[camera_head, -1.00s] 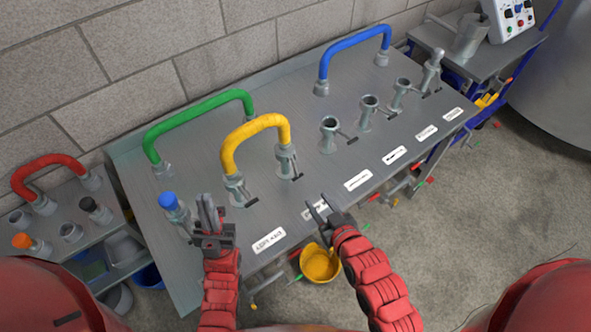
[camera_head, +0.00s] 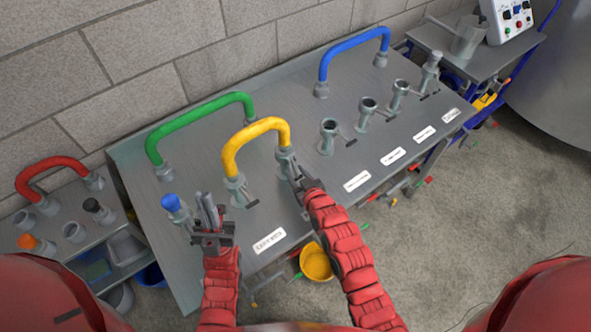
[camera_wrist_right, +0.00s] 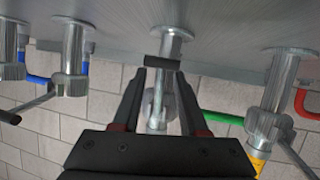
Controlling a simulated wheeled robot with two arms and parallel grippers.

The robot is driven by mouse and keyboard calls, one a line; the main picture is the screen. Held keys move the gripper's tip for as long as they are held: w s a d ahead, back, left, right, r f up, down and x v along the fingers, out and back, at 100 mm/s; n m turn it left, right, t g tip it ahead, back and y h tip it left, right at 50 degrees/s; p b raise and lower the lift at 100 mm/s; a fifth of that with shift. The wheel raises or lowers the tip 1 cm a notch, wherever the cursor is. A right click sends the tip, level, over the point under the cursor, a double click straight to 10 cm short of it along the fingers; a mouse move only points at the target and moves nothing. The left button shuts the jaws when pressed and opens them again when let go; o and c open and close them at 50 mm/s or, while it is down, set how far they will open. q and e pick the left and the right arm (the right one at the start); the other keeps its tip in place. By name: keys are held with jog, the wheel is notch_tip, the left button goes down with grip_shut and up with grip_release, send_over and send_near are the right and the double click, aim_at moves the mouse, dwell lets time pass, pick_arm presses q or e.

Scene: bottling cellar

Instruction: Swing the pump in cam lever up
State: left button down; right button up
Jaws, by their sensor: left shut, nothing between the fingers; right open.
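A yellow hose (camera_head: 255,130) arches between two grey couplings on the steel bench. My right gripper (camera_head: 297,172) is at its right coupling (camera_head: 284,157). In the right wrist view the open fingers (camera_wrist_right: 160,75) stand either side of that coupling's cam lever, whose dark end (camera_wrist_right: 163,62) lies between the fingertips. I cannot tell whether they touch it. The left coupling (camera_head: 235,186) has its lever (camera_head: 252,203) sticking out towards the front. My left gripper (camera_head: 208,215) is shut and empty, beside the blue-capped port (camera_head: 172,205). No label reads clearly as pump in.
A green hose (camera_head: 200,118) stands behind the yellow one, a blue hose (camera_head: 352,48) at the back. Several open ports (camera_head: 328,137) with levers line the bench to the right. A yellow bucket (camera_head: 316,263) is below the front edge.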

jog(key=shift+w+a+f, duration=0.15)
jog(key=shift+w, duration=0.15)
grip_shut()
dwell(1.4)
